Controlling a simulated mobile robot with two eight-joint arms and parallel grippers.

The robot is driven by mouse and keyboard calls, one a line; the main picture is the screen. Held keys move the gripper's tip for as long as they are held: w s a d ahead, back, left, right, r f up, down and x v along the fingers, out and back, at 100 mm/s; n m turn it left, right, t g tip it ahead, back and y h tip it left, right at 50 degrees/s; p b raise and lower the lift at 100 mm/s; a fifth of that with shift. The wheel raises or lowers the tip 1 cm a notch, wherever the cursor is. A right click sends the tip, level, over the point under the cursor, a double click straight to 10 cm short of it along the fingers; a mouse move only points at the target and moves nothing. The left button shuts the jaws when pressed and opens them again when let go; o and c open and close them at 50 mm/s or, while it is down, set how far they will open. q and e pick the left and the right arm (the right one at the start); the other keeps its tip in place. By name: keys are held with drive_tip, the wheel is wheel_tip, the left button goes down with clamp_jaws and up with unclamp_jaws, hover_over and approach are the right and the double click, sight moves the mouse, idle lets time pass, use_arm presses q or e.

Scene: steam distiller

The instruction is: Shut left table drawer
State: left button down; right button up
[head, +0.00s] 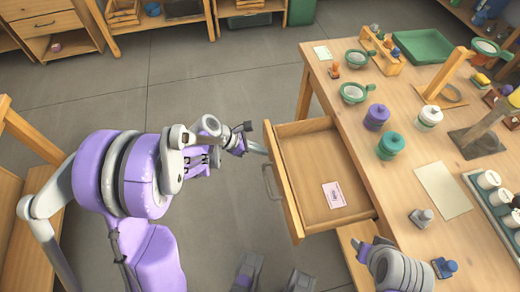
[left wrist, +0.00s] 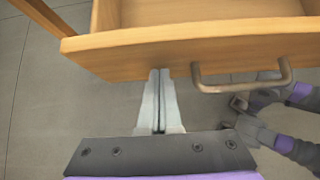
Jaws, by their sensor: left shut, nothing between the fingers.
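The left table drawer (head: 318,202) is pulled out from the wooden table, its front and metal handle (head: 271,183) facing left in the head view. A pink label card (head: 333,195) lies inside it. My left gripper (head: 262,150) is shut and empty, its fingertips close to the drawer front near the far end. In the left wrist view the closed fingers (left wrist: 160,78) reach the lower edge of the drawer front (left wrist: 130,56), left of the handle (left wrist: 240,84). Whether they touch cannot be told. My right arm (head: 395,268) shows at the bottom; its fingers are not clear.
The tabletop holds a purple jar (head: 376,117), a teal jar (head: 390,145), a green tray (head: 423,47) and a white rack (head: 490,180). A second wooden surface (head: 355,245) juts out below the drawer.

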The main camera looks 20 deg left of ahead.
use_arm(q)
drive_tip(key=b, duration=0.3)
hover_over(330, 145)
drive_tip(key=a, duration=0.1)
drive_tip(key=shift+s, duration=0.35)
drive_tip(key=shift+w+d, duration=0.3)
drive_tip(key=shift+d, duration=0.1)
drive_tip(key=shift+r, duration=0.1)
drive_tip(key=shift+w+d, duration=0.1)
